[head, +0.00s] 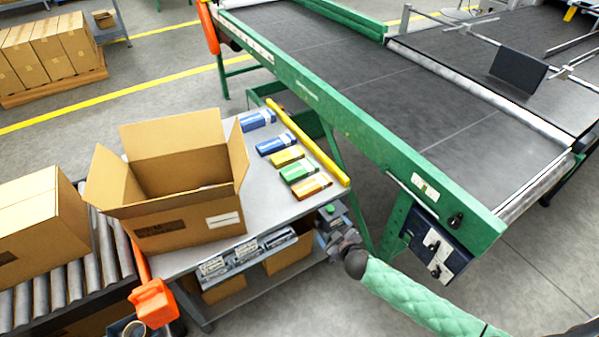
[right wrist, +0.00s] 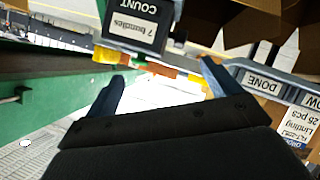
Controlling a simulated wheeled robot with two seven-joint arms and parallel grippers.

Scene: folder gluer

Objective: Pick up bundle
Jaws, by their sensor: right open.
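Several flat bundles lie in a row on the grey table: two blue (head: 257,120) (head: 276,144), one yellow (head: 287,157), one green (head: 299,171) and one orange (head: 312,186) nearest me. My right gripper (head: 332,217) is just beyond the table's near right corner, close to the orange bundle. In the right wrist view my right gripper (right wrist: 163,85) is open, its two dark fingers apart, with nothing seen held. Orange and red patches show beyond the fingers, but the bundles are hard to tell apart there. My left gripper is not in view.
An open cardboard box (head: 185,222) stands on the table left of the bundles. A yellow rail (head: 308,142) runs along the table's right edge, beside the green conveyor frame (head: 350,122). Labelled bins (head: 245,252) hang at the front. A roller track (head: 104,255) lies left.

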